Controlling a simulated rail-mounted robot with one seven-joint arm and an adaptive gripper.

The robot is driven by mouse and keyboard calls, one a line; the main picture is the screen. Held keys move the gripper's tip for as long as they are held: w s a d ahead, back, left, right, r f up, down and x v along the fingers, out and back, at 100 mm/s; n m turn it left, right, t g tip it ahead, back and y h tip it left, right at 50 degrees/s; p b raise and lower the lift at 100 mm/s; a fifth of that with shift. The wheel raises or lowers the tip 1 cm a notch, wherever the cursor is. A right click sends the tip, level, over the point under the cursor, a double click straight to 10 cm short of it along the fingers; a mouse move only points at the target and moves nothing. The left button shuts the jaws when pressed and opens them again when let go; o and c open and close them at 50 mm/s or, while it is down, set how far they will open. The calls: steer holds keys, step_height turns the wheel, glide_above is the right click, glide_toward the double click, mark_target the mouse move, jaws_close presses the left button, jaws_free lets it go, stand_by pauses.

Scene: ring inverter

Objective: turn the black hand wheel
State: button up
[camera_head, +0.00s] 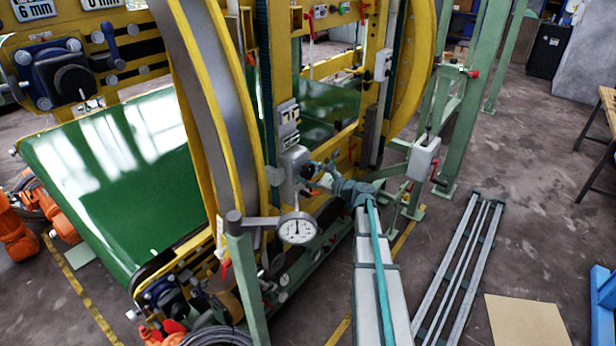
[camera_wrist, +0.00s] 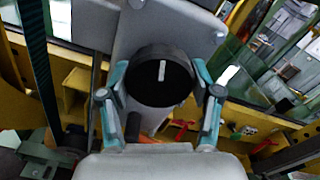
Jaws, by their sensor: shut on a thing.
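The black hand wheel (camera_wrist: 158,78) is a round black knob with a white line on its face, in the middle of the wrist view. The line stands nearly upright in that picture. My gripper (camera_wrist: 161,92) has one teal finger on each side of the wheel and is shut on it. In the head view my gripper (camera_head: 318,178) reaches to the front of a grey box (camera_head: 292,160) on the yellow machine frame. There the wheel is small and partly hidden by the fingers.
A round dial gauge (camera_head: 297,228) on a green post stands close to the left of my arm. A grey box with a red part (camera_head: 423,160) sits on the green frame at right. Metal rails (camera_head: 462,270) and a tan board (camera_head: 526,322) lie on the floor.

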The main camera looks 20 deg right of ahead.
steer(key=n+b, duration=0.2)
steer(key=b, duration=0.1)
steer(key=n+b, duration=0.2)
steer(key=b, duration=0.2)
steer(key=shift+f, duration=0.3)
steer(key=shift+r+n+b, duration=0.25)
steer(key=shift+n+b, duration=0.25)
steer(key=shift+b, duration=0.1)
steer(key=o, duration=1.1)
steer(key=shift+r, duration=0.1)
steer(key=shift+o, duration=0.2)
steer(key=shift+s+d, duration=0.1)
steer(key=v, duration=1.1)
steer(key=shift+s, duration=0.4)
steer(key=shift+d, duration=0.1)
